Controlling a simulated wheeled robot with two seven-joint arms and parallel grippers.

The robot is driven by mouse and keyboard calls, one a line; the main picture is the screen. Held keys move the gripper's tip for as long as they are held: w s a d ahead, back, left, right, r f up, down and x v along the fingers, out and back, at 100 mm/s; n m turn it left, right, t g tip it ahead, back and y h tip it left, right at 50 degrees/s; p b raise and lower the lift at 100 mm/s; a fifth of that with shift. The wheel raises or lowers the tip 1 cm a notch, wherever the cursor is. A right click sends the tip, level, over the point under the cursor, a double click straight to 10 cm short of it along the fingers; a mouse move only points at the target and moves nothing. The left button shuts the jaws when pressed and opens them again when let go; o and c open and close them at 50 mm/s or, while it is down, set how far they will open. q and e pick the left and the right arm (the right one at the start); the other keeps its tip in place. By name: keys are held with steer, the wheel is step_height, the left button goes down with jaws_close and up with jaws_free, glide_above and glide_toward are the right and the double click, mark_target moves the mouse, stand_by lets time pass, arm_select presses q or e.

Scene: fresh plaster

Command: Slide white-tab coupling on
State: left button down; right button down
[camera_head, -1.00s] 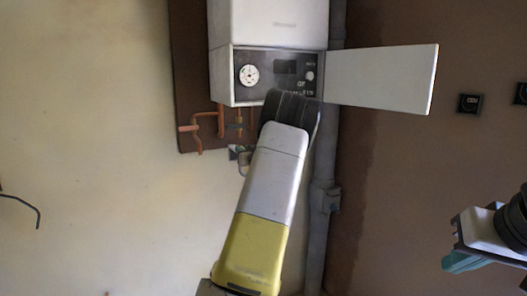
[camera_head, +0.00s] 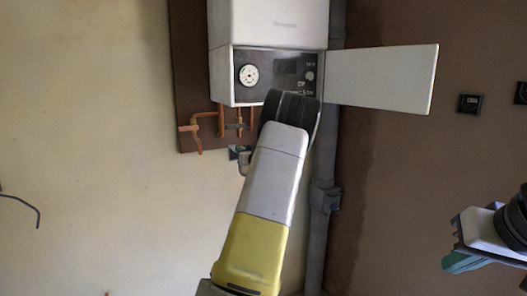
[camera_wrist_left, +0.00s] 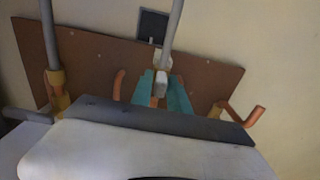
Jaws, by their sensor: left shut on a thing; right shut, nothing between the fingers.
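In the left wrist view, my left gripper (camera_wrist_left: 164,92) is shut with its teal fingers on the white-tab coupling (camera_wrist_left: 161,82), a pale block at the end of a grey hose (camera_wrist_left: 172,35). An orange-copper pipe end shows between the fingers. I cannot tell how far the coupling sits over it. In the head view my left arm hides the left gripper and the coupling. My right gripper (camera_head: 463,262), with teal fingers, is at the lower right, shut and empty, away from the wall fittings.
The white boiler (camera_head: 268,25) has an open flap (camera_head: 380,78) at right. Copper pipes (camera_head: 198,128) hang below it before a brown board (camera_head: 188,70). Another hose with a brass-coloured coupling (camera_wrist_left: 57,88) stands left in the wrist view. A grey vertical pipe (camera_head: 320,230) runs beside my arm.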

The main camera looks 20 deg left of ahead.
mark_target(243, 148)
arm_select(q)
step_height(243, 148, up, 4)
steer(key=shift+r, duration=0.25)
steer(key=c, duration=1.4)
jaws_free()
steer(key=shift+c, duration=0.2)
steer(key=shift+s+d, duration=0.1)
steer(key=shift+d, duration=0.05)
steer(key=v, duration=0.7)
steer(key=shift+s+d, duration=0.15)
steer(key=shift+s, duration=0.05)
